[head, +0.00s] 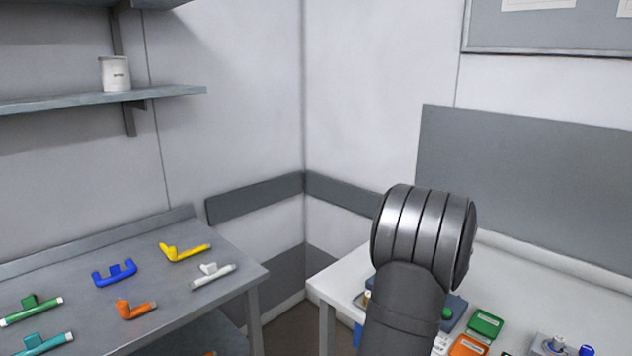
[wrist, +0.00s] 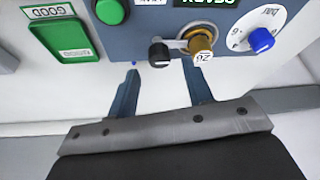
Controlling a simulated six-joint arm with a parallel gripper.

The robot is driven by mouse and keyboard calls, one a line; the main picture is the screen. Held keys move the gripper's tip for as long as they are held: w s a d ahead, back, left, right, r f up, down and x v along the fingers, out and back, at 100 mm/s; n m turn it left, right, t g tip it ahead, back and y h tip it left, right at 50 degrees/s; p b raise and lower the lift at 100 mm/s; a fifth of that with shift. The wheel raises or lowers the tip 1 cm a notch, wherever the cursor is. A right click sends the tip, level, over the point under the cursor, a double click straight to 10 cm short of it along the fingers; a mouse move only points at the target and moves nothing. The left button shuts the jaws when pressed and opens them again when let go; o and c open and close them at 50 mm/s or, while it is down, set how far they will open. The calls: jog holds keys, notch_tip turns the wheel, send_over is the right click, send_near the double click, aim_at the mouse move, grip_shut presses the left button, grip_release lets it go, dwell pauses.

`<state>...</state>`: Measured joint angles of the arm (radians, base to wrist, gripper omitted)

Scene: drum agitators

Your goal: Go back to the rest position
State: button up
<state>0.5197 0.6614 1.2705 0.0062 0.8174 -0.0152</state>
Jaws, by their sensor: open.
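My gripper (wrist: 162,88) shows in the wrist view with its two blue-grey fingers apart and nothing between them. The fingers point toward a dark control panel (wrist: 175,62) with a black knob (wrist: 158,52), a brass knob (wrist: 200,42), a green button (wrist: 111,11) and a dial with a blue knob (wrist: 262,40). I cannot tell how far the fingertips are from the panel. In the head view my arm rises in front of the white table on the right and hides part of it; the gripper itself is not visible there.
On the white table (head: 336,277) lie a green tray (head: 486,324) and an orange tray (head: 467,346). The grey table (head: 70,258) at left holds several coloured agitator pieces, including a blue one (head: 115,273) and a yellow one (head: 185,252). A shelf (head: 60,104) carries a white container (head: 115,74).

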jog(key=x, duration=0.3)
jog(key=shift+a+r+m, duration=0.1)
jog(key=shift+m, duration=0.3)
jog(key=shift+r, duration=0.35)
jog(key=a+v, duration=0.1)
jog(key=v, duration=1.6)
jog(key=w+d+f+n, duration=0.1)
jog(key=w+f, duration=0.1)
jog(key=f, duration=0.3)
jog(key=w+d+f+n+g+y, duration=0.1)
jog(key=f+n, duration=0.1)
jog(key=f, duration=0.4)
jog(key=w+d+f+n+g, duration=0.1)
jog(key=w+d+f, duration=0.1)
jog(key=f, duration=0.4)
jog(key=shift+w+y, duration=0.35)
jog(key=shift+y, duration=0.05)
jog(key=shift+w+d+f+n, duration=0.1)
jog(key=shift+f+n, duration=0.3)
jog(key=shift+f, duration=0.3)
